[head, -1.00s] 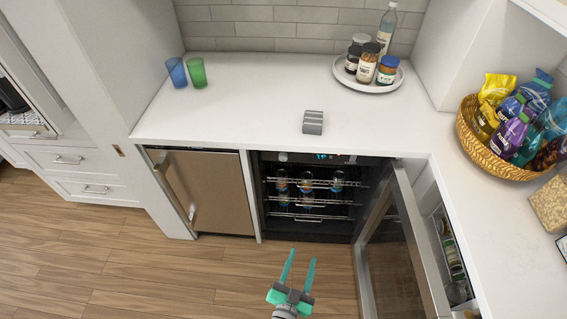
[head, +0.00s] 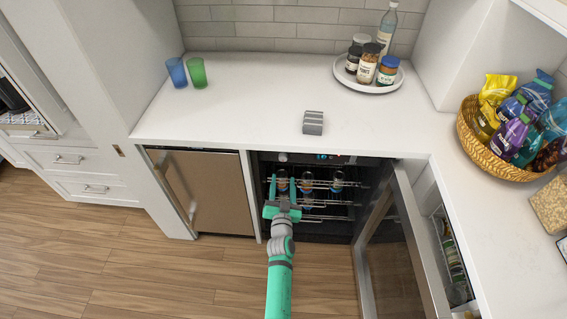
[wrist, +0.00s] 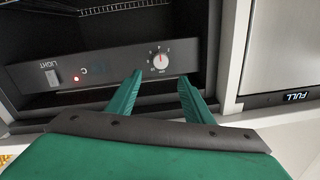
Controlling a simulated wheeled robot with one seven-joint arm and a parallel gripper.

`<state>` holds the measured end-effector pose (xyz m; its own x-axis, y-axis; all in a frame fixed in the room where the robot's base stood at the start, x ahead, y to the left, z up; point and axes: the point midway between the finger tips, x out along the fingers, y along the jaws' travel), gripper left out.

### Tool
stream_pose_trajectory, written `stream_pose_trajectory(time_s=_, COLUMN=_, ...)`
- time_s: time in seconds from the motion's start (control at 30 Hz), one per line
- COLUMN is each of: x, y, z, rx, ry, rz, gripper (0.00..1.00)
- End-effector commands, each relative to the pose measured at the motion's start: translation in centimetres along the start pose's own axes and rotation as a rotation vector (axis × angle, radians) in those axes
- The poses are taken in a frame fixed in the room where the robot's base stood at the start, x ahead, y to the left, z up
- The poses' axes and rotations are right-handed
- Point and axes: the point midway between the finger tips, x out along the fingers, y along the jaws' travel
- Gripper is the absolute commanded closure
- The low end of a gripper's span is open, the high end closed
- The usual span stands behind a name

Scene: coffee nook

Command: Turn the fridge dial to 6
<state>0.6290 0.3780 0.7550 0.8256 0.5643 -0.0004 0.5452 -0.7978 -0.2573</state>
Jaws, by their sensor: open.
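The fridge dial (wrist: 160,61) is a small round white knob on the dark control panel (wrist: 110,66), with tiny marks around it and a bit of red near its upper edge. The marks are too small to read. It is a pale spot at the top of the open fridge in the head view (head: 283,157). My gripper (wrist: 160,77) is open and empty. In the wrist view its two green fingers point at the dial, one to each side below it, apparently short of it. My gripper also shows before the fridge opening in the head view (head: 283,180).
The glass fridge door (head: 396,250) stands open on the right. Wire shelves with cans (head: 337,181) lie inside. A closed steel-fronted appliance (head: 208,190) is at the left. The panel also has a LIGHT switch (wrist: 52,77) and red lamp (wrist: 76,78). The counter (head: 230,120) overhangs above.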

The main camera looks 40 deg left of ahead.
Motion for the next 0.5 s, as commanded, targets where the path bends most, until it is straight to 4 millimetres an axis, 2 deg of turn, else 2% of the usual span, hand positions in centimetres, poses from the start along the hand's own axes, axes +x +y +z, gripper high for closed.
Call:
stream_pose_trajectory(time_s=0.4, x=2.4, y=-0.3, z=-0.1, rx=0.004, ry=0.001, rz=-0.003, gripper=0.53)
stream_pose_trajectory(time_s=0.5, x=4.0, y=-0.2, z=-0.1, rx=0.0, ry=0.001, rz=-0.003, gripper=0.53)
